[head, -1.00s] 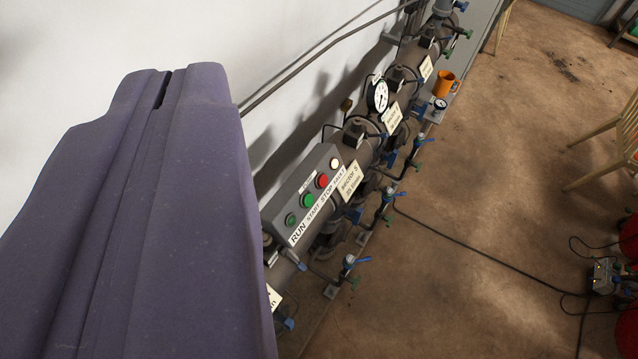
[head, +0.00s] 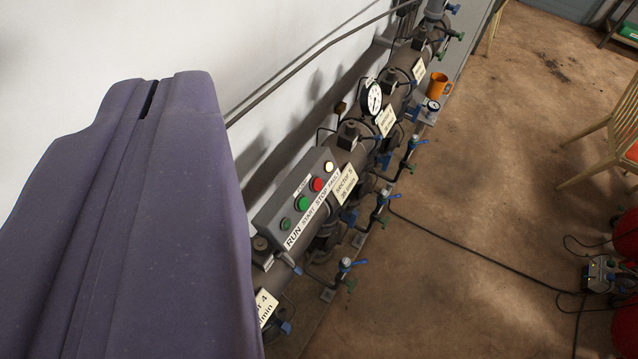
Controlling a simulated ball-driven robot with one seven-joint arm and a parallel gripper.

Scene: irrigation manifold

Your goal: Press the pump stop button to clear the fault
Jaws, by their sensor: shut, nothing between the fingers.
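The grey control box (head: 268,225) is mounted along the pipe manifold by the white wall, just right of my gripper in the picture. Its label strip reads RUN, START, STOP, FAULT. The red stop button (head: 317,185) sits between the green start button (head: 302,204) and the fault lamp (head: 328,167), which glows pale yellow. The run lamp (head: 286,223) is dark green. My purple gripper (head: 152,92) fills the left of the view. Its fingers are shut with only a thin slit between them, and it is apart from the stop button in the picture.
The manifold has a pressure gauge (head: 374,98), sector labels and several blue-handled valves (head: 347,266). An orange mug (head: 439,85) stands beyond the gauge. A cable (head: 465,248) crosses the open brown floor to a small box (head: 601,272). A chair (head: 608,130) is at right.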

